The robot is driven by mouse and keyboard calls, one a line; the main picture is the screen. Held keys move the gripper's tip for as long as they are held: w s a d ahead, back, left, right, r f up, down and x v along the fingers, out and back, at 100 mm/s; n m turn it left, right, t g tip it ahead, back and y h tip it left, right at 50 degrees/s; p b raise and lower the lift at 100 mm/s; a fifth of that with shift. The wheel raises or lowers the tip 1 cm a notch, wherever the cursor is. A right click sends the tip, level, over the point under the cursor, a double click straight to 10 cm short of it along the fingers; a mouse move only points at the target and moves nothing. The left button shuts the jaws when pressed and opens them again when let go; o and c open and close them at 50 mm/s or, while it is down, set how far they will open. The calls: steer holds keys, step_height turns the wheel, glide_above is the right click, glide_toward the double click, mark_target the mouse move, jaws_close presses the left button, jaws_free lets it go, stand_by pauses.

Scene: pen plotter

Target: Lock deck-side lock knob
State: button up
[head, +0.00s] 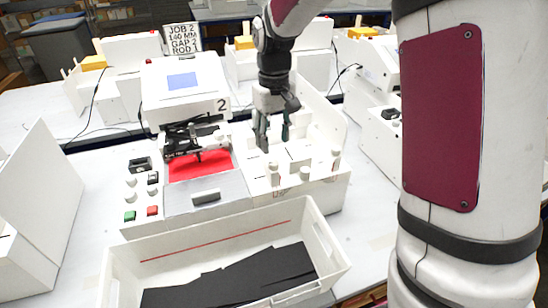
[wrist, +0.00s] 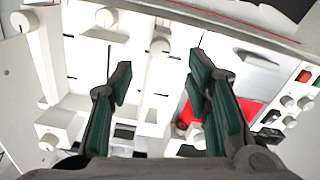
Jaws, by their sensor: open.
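The plotter (head: 180,85) marked 2 stands in the middle of the head view, with a red deck (head: 200,165). Right of the deck is a white bay with upright knobs. The knob nearest the deck (head: 273,172) appears to be the deck-side lock knob; it also shows in the wrist view (wrist: 159,46). Two more knobs stand farther right, one in the middle (head: 304,173) and one at the far side (head: 336,155). My gripper (head: 275,142) is open and empty above the bay, apart from the knobs. The wrist view shows a gap between its fingers (wrist: 160,78).
A white tray (head: 325,240) with black pieces stands in front of the plotter. A panel with green and red buttons (head: 152,211) lies left of the deck. White walls (head: 322,100) bound the bay at the back and right. Other machines stand behind and beside.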

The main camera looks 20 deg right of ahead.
mark_target(274, 162)
step_height(274, 162, down, 7)
steer(key=shift+f+p, duration=0.2)
steer(key=shift+p, duration=0.25)
steer(key=shift+c, duration=0.3)
jaws_close()
